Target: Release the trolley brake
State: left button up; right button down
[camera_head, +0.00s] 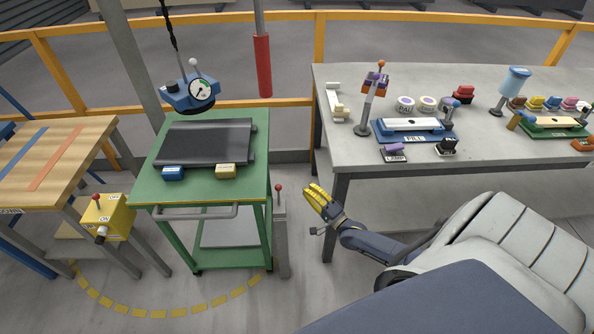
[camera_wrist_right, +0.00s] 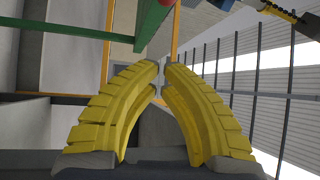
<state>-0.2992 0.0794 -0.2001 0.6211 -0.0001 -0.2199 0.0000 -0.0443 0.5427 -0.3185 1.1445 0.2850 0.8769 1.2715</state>
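The green trolley (camera_head: 200,192) stands left of centre in the head view, with a grey push handle (camera_head: 195,212) on its front. A red-knobbed lever (camera_head: 279,190) stands on a grey post (camera_head: 281,235) beside the trolley's right side; I cannot tell whether it is the brake. My right gripper (camera_head: 309,190), with yellow fingers, is right of this lever and apart from it. In the right wrist view its fingertips (camera_wrist_right: 162,68) are together with nothing visible between them. Green trolley parts (camera_wrist_right: 152,25) show at the top there. My left gripper is out of view.
A dark slab (camera_head: 205,143) lies on the trolley under a hanging blue lifter with a gauge (camera_head: 190,95). A yellow control box (camera_head: 106,217) is by the wooden table (camera_head: 45,165) at left. The grey workbench (camera_head: 350,148) is close at right.

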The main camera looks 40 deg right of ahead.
jog(key=w+a+r, duration=0.1)
jog(key=w+a, duration=0.3)
jog(key=w, duration=0.3)
jog(key=shift+w+a, duration=0.25)
jog(key=shift+w, duration=0.15)
dwell(0.3)
jog(key=shift+s, duration=0.1)
